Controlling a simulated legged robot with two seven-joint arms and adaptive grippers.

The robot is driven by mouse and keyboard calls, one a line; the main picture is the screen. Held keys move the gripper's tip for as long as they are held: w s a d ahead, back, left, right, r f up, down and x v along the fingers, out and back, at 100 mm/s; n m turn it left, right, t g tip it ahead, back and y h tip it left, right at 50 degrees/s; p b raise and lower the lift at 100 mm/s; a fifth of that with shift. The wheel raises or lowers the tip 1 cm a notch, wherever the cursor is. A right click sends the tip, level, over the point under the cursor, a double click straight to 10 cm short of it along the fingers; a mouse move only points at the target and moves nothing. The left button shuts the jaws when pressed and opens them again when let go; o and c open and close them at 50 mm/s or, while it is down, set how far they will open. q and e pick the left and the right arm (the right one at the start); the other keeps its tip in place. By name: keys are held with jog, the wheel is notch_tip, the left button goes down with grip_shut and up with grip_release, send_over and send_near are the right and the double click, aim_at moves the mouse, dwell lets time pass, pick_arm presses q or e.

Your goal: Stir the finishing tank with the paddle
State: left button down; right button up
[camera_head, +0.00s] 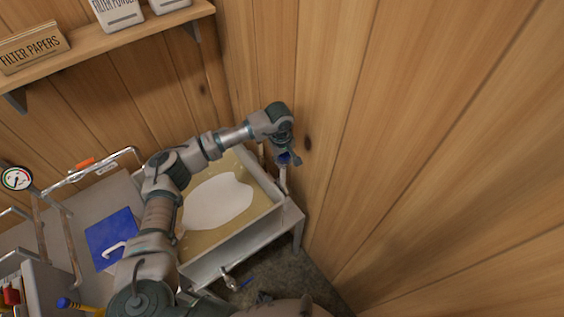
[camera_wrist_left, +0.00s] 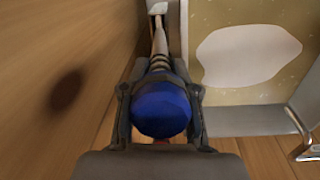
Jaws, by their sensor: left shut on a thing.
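The finishing tank (camera_head: 254,217) is an open metal tank with tan liquid and a pale foam patch (camera_head: 217,202). It also shows at the right of the left wrist view (camera_wrist_left: 240,117). My left gripper (camera_head: 288,158) is at the tank's far right corner, close to the wooden wall. It is shut on the paddle, whose blue handle end (camera_wrist_left: 160,108) sits between the fingers. The pale paddle shaft (camera_wrist_left: 160,42) runs away beside the tank's wall, apart from the liquid. My right gripper does not show.
The wooden wall (camera_head: 400,130) is close on the right of my left gripper. A blue lid with a white handle (camera_head: 112,238) lies left of the tank. A dial gauge (camera_head: 17,178) stands farther left. A shelf (camera_head: 110,37) holds filter papers. A tap (camera_head: 230,281) sticks out at the tank's front.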

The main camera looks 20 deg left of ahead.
pick_arm(q)
jog(key=r, duration=0.1)
jog(key=r+p, duration=0.1)
jog(key=r, duration=0.3)
jog(key=shift+s+d+p, duration=0.25)
jog(key=shift+p, duration=0.05)
jog(key=shift+w+r+p, duration=0.15)
jog(key=shift+r+p, duration=0.25)
jog(key=shift+r, duration=0.35)
jog(key=r+p, duration=0.1)
jog(key=r, duration=0.2)
jog(key=r+p, duration=0.1)
jog(key=r, duration=0.1)
jog(key=shift+a+r+p, duration=0.25)
jog(key=shift+p, duration=0.05)
jog(key=shift+r, duration=0.6)
jog(key=shift+d+r+p, duration=0.1)
jog(key=shift+r+p, duration=0.05)
jog(key=shift+p, duration=0.15)
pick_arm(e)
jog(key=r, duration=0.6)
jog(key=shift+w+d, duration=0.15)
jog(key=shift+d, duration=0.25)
